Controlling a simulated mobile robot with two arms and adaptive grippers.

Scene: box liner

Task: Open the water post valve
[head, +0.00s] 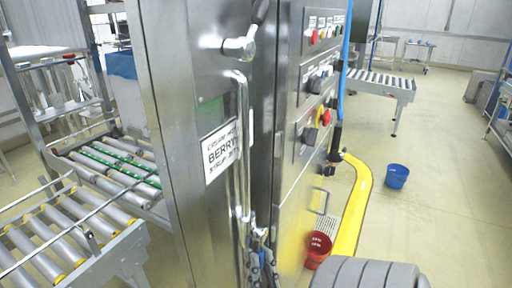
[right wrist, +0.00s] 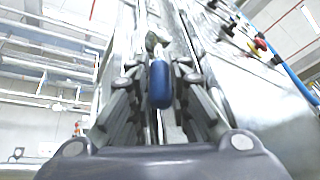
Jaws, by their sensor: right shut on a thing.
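The valve shows as a lever with a blue grip (right wrist: 161,84) in the right wrist view. The grip lies between the two dark fingers of my right gripper (right wrist: 160,92), which is shut on it. In the head view my right gripper (head: 260,262) is low in the middle, close to the steel cabinet and below a vertical steel pipe (head: 240,150). My left gripper is not in view.
The steel cabinet has a "BERRY" sign (head: 222,151) and a control panel with red and yellow knobs (head: 323,115). Roller conveyors (head: 55,235) stand at the left.

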